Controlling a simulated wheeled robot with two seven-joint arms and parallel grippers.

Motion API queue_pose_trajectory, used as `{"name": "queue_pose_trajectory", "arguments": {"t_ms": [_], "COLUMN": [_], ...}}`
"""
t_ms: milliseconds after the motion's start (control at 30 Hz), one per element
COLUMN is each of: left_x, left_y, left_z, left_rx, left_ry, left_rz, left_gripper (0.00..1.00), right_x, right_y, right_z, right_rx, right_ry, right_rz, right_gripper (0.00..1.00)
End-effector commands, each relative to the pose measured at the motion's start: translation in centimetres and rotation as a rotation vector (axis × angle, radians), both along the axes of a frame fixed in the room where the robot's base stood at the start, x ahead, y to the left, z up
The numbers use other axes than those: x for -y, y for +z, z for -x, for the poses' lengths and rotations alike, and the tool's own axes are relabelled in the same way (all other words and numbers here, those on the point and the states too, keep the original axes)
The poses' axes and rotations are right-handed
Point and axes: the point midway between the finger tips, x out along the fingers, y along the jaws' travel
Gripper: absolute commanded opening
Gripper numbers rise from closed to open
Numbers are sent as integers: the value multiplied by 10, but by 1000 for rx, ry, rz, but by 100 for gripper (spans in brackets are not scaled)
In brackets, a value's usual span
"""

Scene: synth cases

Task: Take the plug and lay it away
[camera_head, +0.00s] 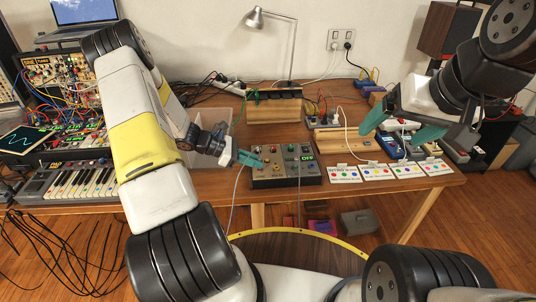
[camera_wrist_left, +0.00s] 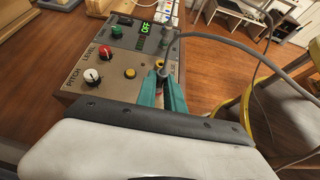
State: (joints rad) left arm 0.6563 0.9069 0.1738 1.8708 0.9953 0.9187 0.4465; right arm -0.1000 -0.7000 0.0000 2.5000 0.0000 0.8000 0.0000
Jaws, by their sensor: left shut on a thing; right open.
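A grey control box (camera_head: 285,181) with knobs, buttons and a green display reading OFF stands at the table's front edge; it also shows in the wrist view (camera_wrist_left: 112,62). My left gripper (camera_head: 250,159) is at the box's left end. In the wrist view its teal fingers (camera_wrist_left: 162,88) are shut on the plug (camera_wrist_left: 160,70), at the edge of the box's top face. A grey cable (camera_wrist_left: 215,40) arches away from the plug. The fingers hide the plug's lower end, so I cannot tell whether it sits in a socket. My right gripper (camera_head: 403,128) is open and empty above the right of the table.
A clear bin (camera_head: 205,157) stands left of the box, partly behind my left arm. Several label cards (camera_head: 376,172) lie right of the box. A wooden rack (camera_head: 272,109) stands behind it. Synth gear (camera_head: 62,110) and a keyboard (camera_head: 70,183) fill the left.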

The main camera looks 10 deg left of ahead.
Motion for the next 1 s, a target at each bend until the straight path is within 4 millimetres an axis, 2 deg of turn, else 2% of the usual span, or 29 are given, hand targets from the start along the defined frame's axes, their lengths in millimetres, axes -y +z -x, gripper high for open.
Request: {"name": "queue_pose_trajectory", "arguments": {"t_ms": [1000], "left_x": [0], "left_y": [31], "left_z": [0], "left_rx": [2], "left_ry": [-1], "left_rz": [0], "left_gripper": [0], "right_x": [0], "right_y": [0], "right_z": [0], "right_rx": [0], "right_ry": [0], "right_rz": [0], "right_gripper": [86]}}
